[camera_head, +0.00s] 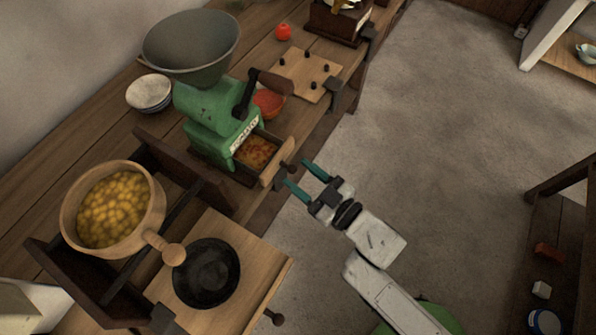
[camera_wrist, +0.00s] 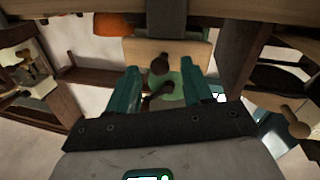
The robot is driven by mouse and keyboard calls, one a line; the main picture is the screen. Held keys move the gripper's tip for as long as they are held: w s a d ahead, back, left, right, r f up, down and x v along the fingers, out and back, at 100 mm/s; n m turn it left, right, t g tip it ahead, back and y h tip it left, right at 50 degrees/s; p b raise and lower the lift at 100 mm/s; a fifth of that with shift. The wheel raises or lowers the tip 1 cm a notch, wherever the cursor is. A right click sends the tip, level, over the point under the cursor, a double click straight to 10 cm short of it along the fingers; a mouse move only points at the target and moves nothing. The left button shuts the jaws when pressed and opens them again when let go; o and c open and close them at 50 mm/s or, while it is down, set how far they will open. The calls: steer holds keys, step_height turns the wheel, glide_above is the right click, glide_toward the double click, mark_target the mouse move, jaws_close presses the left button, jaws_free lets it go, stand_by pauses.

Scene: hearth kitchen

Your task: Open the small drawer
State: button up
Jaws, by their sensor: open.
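The small drawer (camera_head: 277,164) sits at the base of the green grinder (camera_head: 203,117). It stands out from the base, and reddish-brown ground stuff (camera_head: 255,152) shows inside. Its wooden front carries a dark round knob (camera_head: 292,168). My gripper (camera_head: 296,172) is open, with its teal fingertips at the knob. In the wrist view, the knob (camera_wrist: 158,65) appears between the fingers of my gripper (camera_wrist: 162,75), in front of a pale wooden panel (camera_wrist: 190,52). I cannot tell whether the fingers touch the knob.
A pot of yellow food (camera_head: 112,208) stands on a dark wooden rack at left. A bowl (camera_head: 150,93), a red bowl (camera_head: 269,102) and a pegged board (camera_head: 304,73) are on the counter. Open floor (camera_head: 440,130) lies to the right.

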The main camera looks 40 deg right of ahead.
steer(key=s+d+b, duration=0.1)
steer(key=s, duration=0.8)
steer(key=shift+s, duration=0.15)
steer(key=w+d+f+m+g+h, duration=0.3)
steer(key=d+f+m+g+h, duration=0.15)
steer(key=d+f+g, duration=0.3)
steer(key=s+a+g+y, duration=0.2)
steer(key=s+g, duration=0.6)
steer(key=g, duration=0.1)
steer(key=shift+a, duration=0.35)
steer(key=shift+s+n, duration=0.1)
steer(key=shift+n, duration=0.15)
stand_by(1.7)
